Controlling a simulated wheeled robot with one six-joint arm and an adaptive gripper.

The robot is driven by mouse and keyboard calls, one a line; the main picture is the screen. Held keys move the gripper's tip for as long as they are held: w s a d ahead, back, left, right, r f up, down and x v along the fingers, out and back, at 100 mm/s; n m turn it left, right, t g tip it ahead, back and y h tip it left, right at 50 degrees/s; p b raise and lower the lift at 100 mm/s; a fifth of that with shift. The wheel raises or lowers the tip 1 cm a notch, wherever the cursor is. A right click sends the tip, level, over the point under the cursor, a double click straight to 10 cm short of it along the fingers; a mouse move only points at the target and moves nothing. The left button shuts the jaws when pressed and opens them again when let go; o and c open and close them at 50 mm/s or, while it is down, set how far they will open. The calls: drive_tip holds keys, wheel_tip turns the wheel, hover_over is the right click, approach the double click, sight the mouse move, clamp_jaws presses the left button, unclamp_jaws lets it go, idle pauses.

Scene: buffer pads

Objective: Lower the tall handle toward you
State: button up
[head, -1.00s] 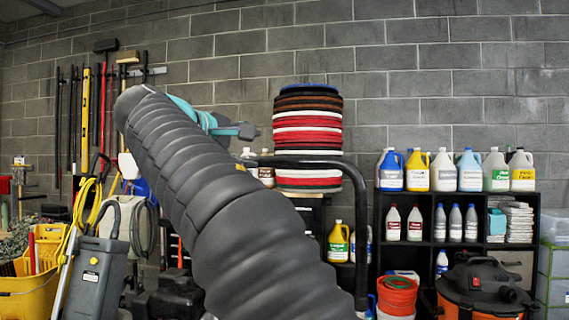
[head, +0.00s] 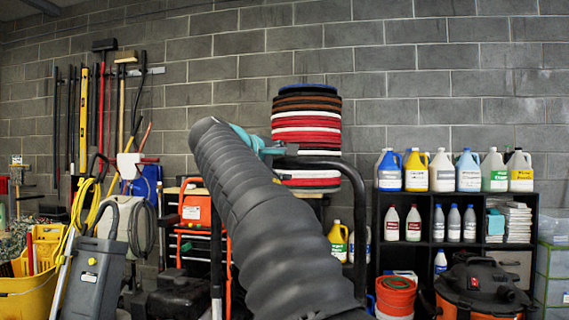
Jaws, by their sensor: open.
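The tall handle (head: 352,182) is a thick black tube. It stands upright, with a level top bar that bends down into a right-hand post. My arm covers the middle of it. A black upright (head: 216,245) left of my arm may be its other post; I cannot tell for sure. My gripper (head: 272,151), teal with grey fingers, shows past the far end of my arm. It is open and sits at the left end of the visible top bar, just above it in the picture. Its far side is hidden, and I cannot tell whether it touches the bar.
A stack of round pads (head: 307,120) stands behind the handle. A black shelf (head: 432,212) with several jugs is at right, with an orange-black vacuum (head: 480,285) before it. A yellow bucket (head: 28,285) and grey machine (head: 92,275) stand at left.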

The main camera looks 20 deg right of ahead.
drive_tip(key=shift+w+d+f, duration=0.1)
drive_tip(key=shift+w+d, duration=0.1)
drive_tip(key=shift+d, duration=0.2)
clamp_jaws()
drive_tip(key=shift+a, duration=0.1)
